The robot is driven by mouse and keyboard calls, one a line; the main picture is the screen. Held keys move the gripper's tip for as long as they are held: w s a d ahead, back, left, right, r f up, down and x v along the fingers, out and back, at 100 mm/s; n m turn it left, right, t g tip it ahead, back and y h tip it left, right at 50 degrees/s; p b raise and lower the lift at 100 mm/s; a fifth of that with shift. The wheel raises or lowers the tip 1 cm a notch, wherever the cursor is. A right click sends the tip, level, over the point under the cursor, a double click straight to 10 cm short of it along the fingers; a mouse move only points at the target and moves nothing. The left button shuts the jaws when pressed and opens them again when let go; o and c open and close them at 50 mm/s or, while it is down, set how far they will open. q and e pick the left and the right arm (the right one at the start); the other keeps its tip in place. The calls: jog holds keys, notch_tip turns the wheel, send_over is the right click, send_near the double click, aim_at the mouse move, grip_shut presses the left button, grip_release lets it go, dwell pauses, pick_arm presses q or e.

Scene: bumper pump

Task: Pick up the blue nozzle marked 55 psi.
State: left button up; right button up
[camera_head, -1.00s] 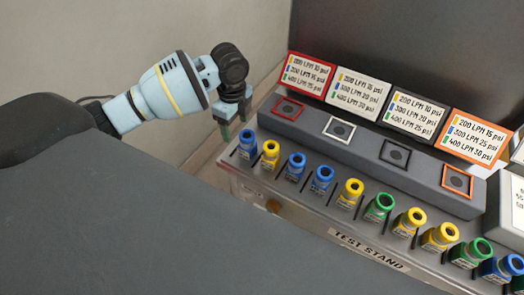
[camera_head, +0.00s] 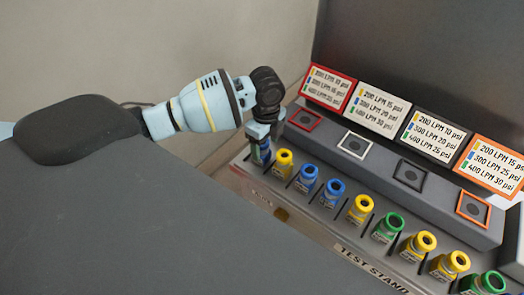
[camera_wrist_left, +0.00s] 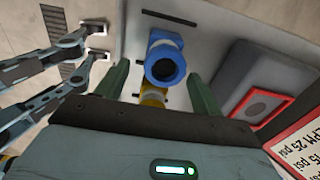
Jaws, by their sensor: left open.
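Several blue nozzles stand in a row on the test stand (camera_head: 300,222); their small labels are too blurred for me to read 55 psi. One blue nozzle (camera_head: 265,156) is at the far left end, mostly hidden by my left gripper (camera_head: 261,140). It also shows in the left wrist view (camera_wrist_left: 164,62), upright between the two green fingers of the left gripper (camera_wrist_left: 158,74). The fingers are open, one on each side, with gaps visible. Two more blue nozzles (camera_head: 306,177) (camera_head: 332,193) stand farther right. My right gripper is not in view.
A yellow nozzle (camera_head: 283,162) stands close beside the end one and also shows in the left wrist view (camera_wrist_left: 153,96). A raised grey block (camera_head: 383,169) with coloured square frames runs behind the row. Sign cards (camera_head: 327,88) stand behind it.

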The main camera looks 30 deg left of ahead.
aim_at(265, 150)
pick_arm(q)
notch_tip(265, 150, down, 5)
jog(key=shift+w+a, duration=0.1)
jog(key=shift+a, duration=0.05)
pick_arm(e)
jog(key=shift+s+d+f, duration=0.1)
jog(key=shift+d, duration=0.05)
pick_arm(q)
jog(key=c, duration=1.2)
jog(key=shift+r, duration=0.15)
